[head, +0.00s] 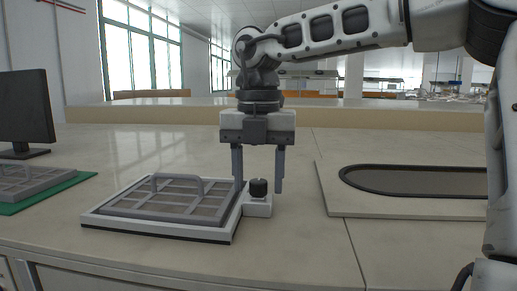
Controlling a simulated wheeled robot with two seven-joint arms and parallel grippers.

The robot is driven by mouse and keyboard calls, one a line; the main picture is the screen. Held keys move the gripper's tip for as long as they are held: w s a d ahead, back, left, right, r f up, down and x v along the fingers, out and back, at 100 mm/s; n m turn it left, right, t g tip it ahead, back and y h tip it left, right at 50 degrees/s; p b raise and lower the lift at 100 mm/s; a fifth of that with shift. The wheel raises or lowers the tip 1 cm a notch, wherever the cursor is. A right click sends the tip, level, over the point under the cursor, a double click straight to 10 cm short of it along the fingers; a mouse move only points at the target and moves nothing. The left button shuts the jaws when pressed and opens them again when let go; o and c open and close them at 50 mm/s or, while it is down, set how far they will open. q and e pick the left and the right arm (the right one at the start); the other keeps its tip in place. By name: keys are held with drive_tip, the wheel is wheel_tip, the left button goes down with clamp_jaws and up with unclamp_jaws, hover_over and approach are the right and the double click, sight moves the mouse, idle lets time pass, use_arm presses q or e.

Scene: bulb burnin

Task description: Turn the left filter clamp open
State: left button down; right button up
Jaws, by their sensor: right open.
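A white-framed filter unit (92,218) with a grey grid panel and a raised handle (178,177) lies on the bench, left of centre. A dark round clamp knob (258,187) sits on a small white block (258,207) at the unit's right side. My right gripper (259,186) points straight down with its fingers apart, one on each side of the knob. The left finger is close to the unit's right edge, and a gap shows between the right finger and the knob. I cannot tell whether either finger touches. My left gripper is not in view.
A board with a dark oval inset (420,180) lies to the right. A black monitor (25,108) stands at the far left, near a second grey panel on a green mat (50,191). A low ledge (400,119) runs along the back. The bench between unit and ledge is clear.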

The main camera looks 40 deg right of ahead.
sight(259, 180)
drive_tip(key=shift+r, duration=0.1)
use_arm(q)
drive_tip(key=p, duration=0.1)
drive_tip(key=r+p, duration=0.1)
drive_tip(key=p, duration=0.1)
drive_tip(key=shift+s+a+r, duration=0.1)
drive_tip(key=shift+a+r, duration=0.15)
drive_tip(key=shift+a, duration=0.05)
use_arm(e)
wheel_tip(259, 180, up, 16)
